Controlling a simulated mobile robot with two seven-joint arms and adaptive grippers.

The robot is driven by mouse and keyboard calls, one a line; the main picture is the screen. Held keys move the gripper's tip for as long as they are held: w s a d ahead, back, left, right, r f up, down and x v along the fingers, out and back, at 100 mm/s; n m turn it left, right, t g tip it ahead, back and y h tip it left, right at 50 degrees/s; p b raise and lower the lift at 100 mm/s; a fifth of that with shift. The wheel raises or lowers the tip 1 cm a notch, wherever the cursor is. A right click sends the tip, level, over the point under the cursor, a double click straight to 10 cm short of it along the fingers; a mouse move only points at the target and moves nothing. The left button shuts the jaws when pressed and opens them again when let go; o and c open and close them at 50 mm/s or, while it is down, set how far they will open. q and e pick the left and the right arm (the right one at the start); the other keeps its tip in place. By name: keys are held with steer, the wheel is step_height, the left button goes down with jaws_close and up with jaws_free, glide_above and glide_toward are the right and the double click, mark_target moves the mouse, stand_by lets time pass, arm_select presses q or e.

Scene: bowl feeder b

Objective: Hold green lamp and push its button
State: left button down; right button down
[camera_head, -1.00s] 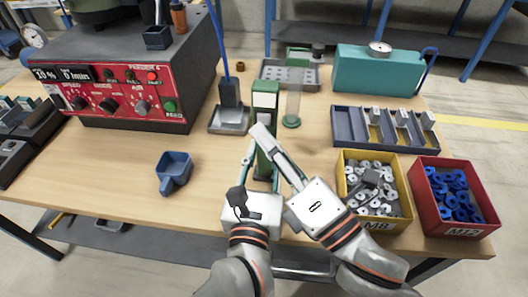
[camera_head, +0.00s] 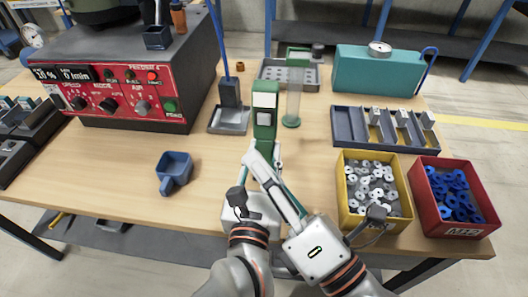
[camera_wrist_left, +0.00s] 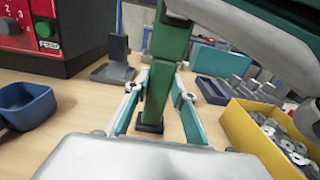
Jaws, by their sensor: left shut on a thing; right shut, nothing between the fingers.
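The green lamp (camera_head: 265,128) stands upright on the table, with pale panels on its upper front. My left gripper (camera_head: 262,160) is shut on its lower body from the near side. In the left wrist view the fingers (camera_wrist_left: 160,85) lie on both sides of the green post (camera_wrist_left: 168,65), above its dark foot. My right gripper (camera_head: 249,157) is shut and empty, its fingertips in front of the lamp's lower part and below the panels. Its finger partly hides the left fingers. The right arm also crosses the upper right of the wrist view. I cannot make out the button.
A yellow bin (camera_head: 346,200) of metal parts and a red bin (camera_head: 433,205) of blue parts stand right. A blue scoop (camera_head: 173,170) lies left. Behind are a grey tray (camera_head: 230,128), a clear cylinder (camera_head: 294,95) and a divided tray (camera_head: 345,128). The feeder (camera_head: 130,75) stands back left.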

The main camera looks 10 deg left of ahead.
arm_select(q)
steer(key=shift+f, duration=0.25)
steer(key=c, duration=1.7)
jaws_free()
steer(key=shift+o, duration=0.4)
steer(key=shift+r, duration=0.1)
